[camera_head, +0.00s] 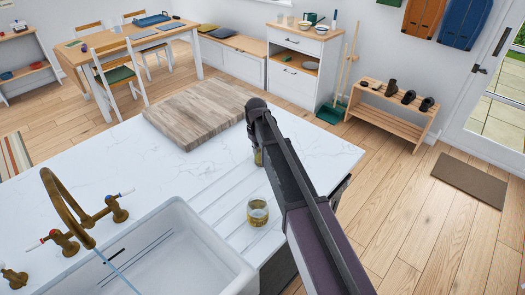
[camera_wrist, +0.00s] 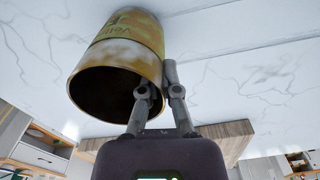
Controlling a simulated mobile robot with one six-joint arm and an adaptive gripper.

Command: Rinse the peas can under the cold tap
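A rusty yellow open can (camera_wrist: 115,50) fills the upper left of the wrist view, dark inside, its label unreadable. My gripper (camera_wrist: 160,82) has one finger inside the mouth and one outside, pinching the wall. In the head view a sliver of a can (camera_head: 258,157) shows beside my arm, which hides the fingers. I cannot tell whether it touches the counter. The brass tap (camera_head: 62,200) arches over the white sink (camera_head: 205,240), a thin water stream (camera_head: 112,268) falling from it. One tap handle (camera_head: 118,208) has a blue mark, the other (camera_head: 62,241) a red one.
A small round glass or can (camera_head: 257,212) stands on the grooved drainer between sink and arm. A wooden board (camera_head: 200,112) lies on the far side of the white counter (camera_head: 95,165). The counter left of the board is clear. A shoe rack (camera_head: 390,120) stands at the wall.

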